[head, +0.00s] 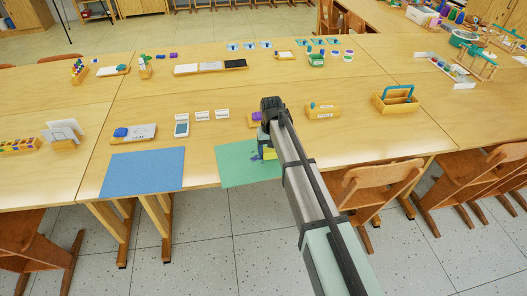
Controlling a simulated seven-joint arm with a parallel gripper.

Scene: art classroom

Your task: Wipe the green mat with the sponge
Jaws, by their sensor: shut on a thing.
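The green mat (232,171) lies at the table's front edge, its right part hidden behind my arm. Dark bluish-purple marks (254,157) show on it, left of my gripper. My gripper (265,148) is over the mat's right part, pointing down and largely covered by my own arm. It is shut on the yellow sponge (270,154), of which only a small piece shows. The sponge is at or just above the mat; I cannot tell whether it touches.
A blue mat (143,172) lies left of the green one. Behind are a small tray with a purple item (255,117), white cards (202,115) and a wooden box (322,111). A wooden caddy (396,101) stands right. Chairs (372,188) stand at the front right.

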